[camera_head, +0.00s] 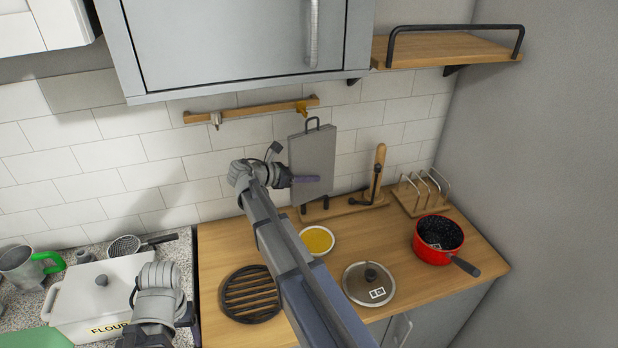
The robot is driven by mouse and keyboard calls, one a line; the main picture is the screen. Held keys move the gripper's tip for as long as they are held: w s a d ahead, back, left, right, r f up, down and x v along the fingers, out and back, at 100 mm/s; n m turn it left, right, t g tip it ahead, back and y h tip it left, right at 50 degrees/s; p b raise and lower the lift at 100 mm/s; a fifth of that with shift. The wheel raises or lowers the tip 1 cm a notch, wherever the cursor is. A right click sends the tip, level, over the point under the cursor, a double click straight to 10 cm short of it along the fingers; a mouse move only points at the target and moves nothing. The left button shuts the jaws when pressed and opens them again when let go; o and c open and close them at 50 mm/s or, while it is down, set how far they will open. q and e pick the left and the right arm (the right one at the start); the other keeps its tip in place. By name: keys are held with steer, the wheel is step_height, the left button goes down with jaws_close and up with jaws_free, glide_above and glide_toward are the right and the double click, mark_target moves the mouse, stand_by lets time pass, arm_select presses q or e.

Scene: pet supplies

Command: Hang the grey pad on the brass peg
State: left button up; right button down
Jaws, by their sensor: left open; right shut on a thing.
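The grey pad (316,150) is a flat upright rectangle with a dark loop at its top edge. It stands in front of the tiled wall above the counter. The brass peg (303,107) is near the right end of a wooden rail on the wall. The loop appears just below and slightly right of the peg, apart from it in the picture; depth is unclear. My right gripper (288,178) is shut on the pad, with a finger across its front. My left gripper (158,314) is open at the bottom left, away from the pad, with its fingertips partly hidden.
A silver peg (215,119) is on the rail's left. Below the pad are a wooden stand with dark tools (345,206), a yellow-filled dish (317,240), a trivet (250,294), a lid (368,284) and a red pan (436,252). A flour box (97,290) is near my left gripper.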

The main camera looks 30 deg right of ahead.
steer(key=w+d+f+b, duration=0.1)
steer(key=w+d, duration=0.1)
steer(key=w, duration=0.5)
steer(key=shift+w+f, duration=0.25)
steer(key=shift+w, duration=0.1)
stand_by(0.5)
stand_by(0.5)
steer(key=shift+c, duration=1.9)
jaws_free()
steer(key=shift+a, duration=0.1)
steer(key=p+v, duration=0.2)
steer(key=v, duration=0.5)
steer(key=shift+a, duration=0.35)
